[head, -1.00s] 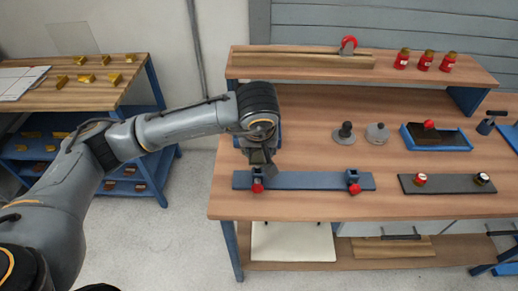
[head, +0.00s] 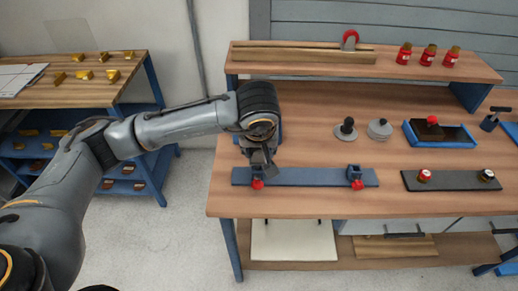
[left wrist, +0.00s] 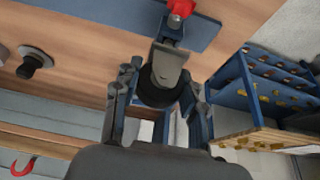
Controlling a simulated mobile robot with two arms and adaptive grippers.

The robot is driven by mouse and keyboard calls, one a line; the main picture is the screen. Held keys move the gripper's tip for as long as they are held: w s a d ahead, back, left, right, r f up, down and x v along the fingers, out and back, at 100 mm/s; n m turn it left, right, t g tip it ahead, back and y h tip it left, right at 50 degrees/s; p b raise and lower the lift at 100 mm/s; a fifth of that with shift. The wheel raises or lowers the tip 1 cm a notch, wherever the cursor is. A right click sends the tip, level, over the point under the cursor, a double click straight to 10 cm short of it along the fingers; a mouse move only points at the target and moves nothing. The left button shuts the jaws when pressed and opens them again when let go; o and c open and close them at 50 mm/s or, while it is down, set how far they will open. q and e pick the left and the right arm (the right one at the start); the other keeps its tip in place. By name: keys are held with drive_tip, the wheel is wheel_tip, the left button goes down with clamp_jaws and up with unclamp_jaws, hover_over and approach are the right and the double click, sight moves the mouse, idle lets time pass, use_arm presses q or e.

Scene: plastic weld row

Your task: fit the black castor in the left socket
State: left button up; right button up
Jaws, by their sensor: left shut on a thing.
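A blue bar (head: 305,177) lies along the table front, with a socket and red knob at each end. The left socket's red knob (head: 257,184) shows just below my left gripper (head: 260,160), and also in the left wrist view (left wrist: 181,8). In the left wrist view my left gripper (left wrist: 160,105) is shut on the black castor (left wrist: 156,92), a dark wheel with a grey bracket. The bracket points towards the left socket and overlaps it in view; I cannot tell whether they touch. The right socket (head: 354,172) stands clear. My right gripper is out of view.
Two round-based pieces, one black-topped (head: 347,127) and one grey (head: 380,128), stand behind the bar. A dark strip (head: 450,181) with two knobs and a blue tray (head: 440,143) are to the right. A raised shelf (head: 370,68) runs along the back.

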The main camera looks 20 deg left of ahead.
use_arm(q)
drive_tip(key=shift+b, duration=0.4)
idle(0.5)
drive_tip(key=shift+f, duration=0.1)
drive_tip(key=shift+f+b, duration=0.8)
drive_tip(key=shift+b, duration=0.25)
drive_tip(key=shift+b, duration=0.35)
idle(0.4)
drive_tip(key=shift+f+b, duration=0.2)
drive_tip(key=shift+b, duration=0.15)
idle(0.4)
drive_tip(key=shift+f+b, duration=0.2)
drive_tip(key=shift+b, duration=0.2)
idle(0.4)
drive_tip(key=o, duration=1.3)
